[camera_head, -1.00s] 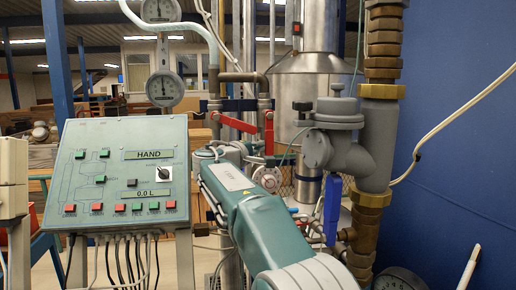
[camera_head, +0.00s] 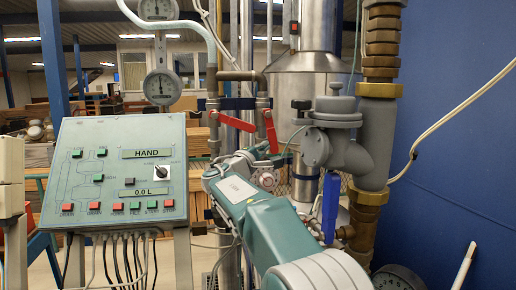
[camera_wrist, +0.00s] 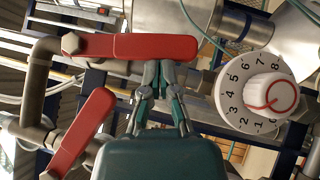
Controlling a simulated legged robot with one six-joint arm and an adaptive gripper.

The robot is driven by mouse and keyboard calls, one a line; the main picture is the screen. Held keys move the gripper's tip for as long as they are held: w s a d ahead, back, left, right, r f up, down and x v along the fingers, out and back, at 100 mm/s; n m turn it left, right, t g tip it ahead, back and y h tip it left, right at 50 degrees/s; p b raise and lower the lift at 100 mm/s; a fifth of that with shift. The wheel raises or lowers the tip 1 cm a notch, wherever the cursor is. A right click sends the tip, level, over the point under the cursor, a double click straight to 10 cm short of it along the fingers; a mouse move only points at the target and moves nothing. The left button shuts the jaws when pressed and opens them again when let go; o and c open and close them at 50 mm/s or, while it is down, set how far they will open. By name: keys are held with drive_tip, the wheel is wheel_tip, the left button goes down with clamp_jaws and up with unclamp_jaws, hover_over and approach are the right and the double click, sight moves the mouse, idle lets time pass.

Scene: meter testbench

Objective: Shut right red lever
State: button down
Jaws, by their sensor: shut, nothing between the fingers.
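The right red lever (camera_head: 271,131) hangs nearly straight down along its pipe in the head view. In the wrist view the right red lever (camera_wrist: 150,47) lies across the upper middle, lengthwise from its bolt at the left. The left red lever (camera_head: 236,122) slants down to the right; in the wrist view it (camera_wrist: 80,133) is diagonal at lower left. My gripper (camera_wrist: 160,68) is shut and empty, its fingertips at the lower edge of the right lever in the wrist view. I cannot tell whether they touch. In the head view my arm mostly hides the gripper.
A white numbered dial with a red-ringed knob (camera_wrist: 268,94) is close right of my gripper in the wrist view. A control panel (camera_head: 115,170) stands at left. A grey valve body (camera_head: 340,140) and a blue handle (camera_head: 331,208) stand right of my arm.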

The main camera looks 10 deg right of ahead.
sight(275, 146)
drive_tip(key=d+n+t, duration=0.2)
drive_tip(key=shift+d+n, duration=0.3)
drive_tip(key=shift+n, duration=0.1)
drive_tip(key=shift+d+r+t, duration=0.1)
drive_tip(key=shift+d+t, duration=0.2)
drive_tip(key=shift+d+r, duration=0.45)
drive_tip(key=shift+d, duration=0.35)
drive_tip(key=shift+d+r, duration=0.45)
drive_tip(key=shift+d, duration=0.3)
drive_tip(key=shift+d+r, duration=0.45)
drive_tip(key=shift+d, duration=0.35)
